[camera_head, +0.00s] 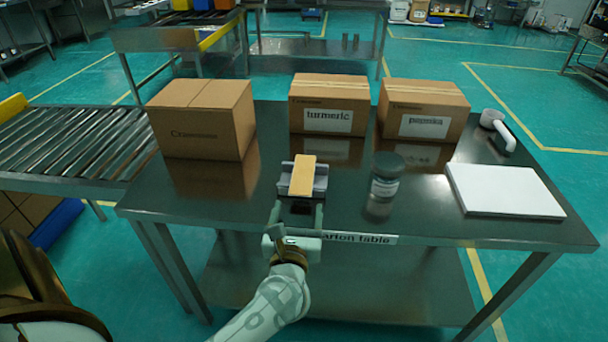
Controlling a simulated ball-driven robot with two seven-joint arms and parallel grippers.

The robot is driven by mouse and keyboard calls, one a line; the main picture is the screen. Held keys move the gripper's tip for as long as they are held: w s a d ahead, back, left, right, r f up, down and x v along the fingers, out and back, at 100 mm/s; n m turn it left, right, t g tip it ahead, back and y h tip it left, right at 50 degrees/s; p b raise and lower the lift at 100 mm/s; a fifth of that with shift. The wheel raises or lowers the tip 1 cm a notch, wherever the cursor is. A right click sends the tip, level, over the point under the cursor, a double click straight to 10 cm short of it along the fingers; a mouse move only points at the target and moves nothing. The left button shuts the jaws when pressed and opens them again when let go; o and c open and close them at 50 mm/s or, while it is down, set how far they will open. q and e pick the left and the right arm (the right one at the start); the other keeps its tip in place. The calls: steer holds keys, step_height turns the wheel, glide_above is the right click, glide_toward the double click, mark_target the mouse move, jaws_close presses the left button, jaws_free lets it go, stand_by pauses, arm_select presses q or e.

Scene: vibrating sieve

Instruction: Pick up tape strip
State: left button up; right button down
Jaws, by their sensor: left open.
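The tape strip (304,172) is a flat, tan-yellow rectangle near the middle of the steel table, its long side pointing away from me. My left gripper (302,181) is at the strip, with one grey finger on each side of it. The jaws are open. I cannot tell whether the fingers touch the strip or how high it sits above the table top. My right gripper is not in view.
On the table (235,205) stand a plain closed carton (200,120), a turmeric carton (328,104), a paprika carton (421,109), a dark-lidded jar (385,185), a white stack (503,190) and a white handled tool (497,125). A roller conveyor (75,140) adjoins at left.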

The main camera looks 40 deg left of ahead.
mark_target(299, 209)
arm_select(q)
steer(key=b+x, duration=0.1)
steer(key=x, duration=0.3)
steer(key=shift+w+a+r, duration=0.1)
steer(key=shift+w, duration=0.05)
steer(key=c, duration=1.1)
steer(key=shift+o, duration=0.2)
steer(key=shift+r, duration=0.1)
